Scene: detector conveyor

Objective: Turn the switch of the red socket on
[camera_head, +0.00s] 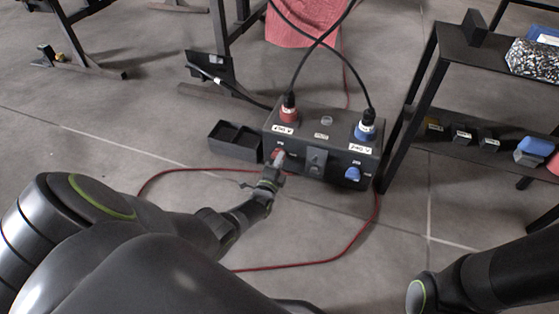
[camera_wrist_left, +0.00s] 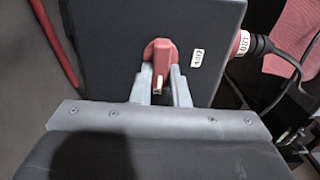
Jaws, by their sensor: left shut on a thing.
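A dark power box (camera_head: 327,120) stands on the floor in the middle of the head view. Its red socket (camera_head: 289,115) is on top at the left, with a black cable plugged in. The red switch (camera_wrist_left: 161,52) is on the box's front face below that socket. My left gripper (camera_head: 275,165) is at this switch, its two fingers on either side of the red knob and shut on it. The knob's handle lies along the fingers in the left wrist view. In the head view the gripper partly hides the switch. My right gripper is out of view.
A blue socket (camera_head: 365,128) with a plugged cable and a blue switch (camera_head: 352,174) are on the box's right side. A black open tray (camera_head: 235,139) stands left of it. A red cable (camera_head: 300,264) loops on the floor. A black shelf (camera_head: 420,90) stands close on the right.

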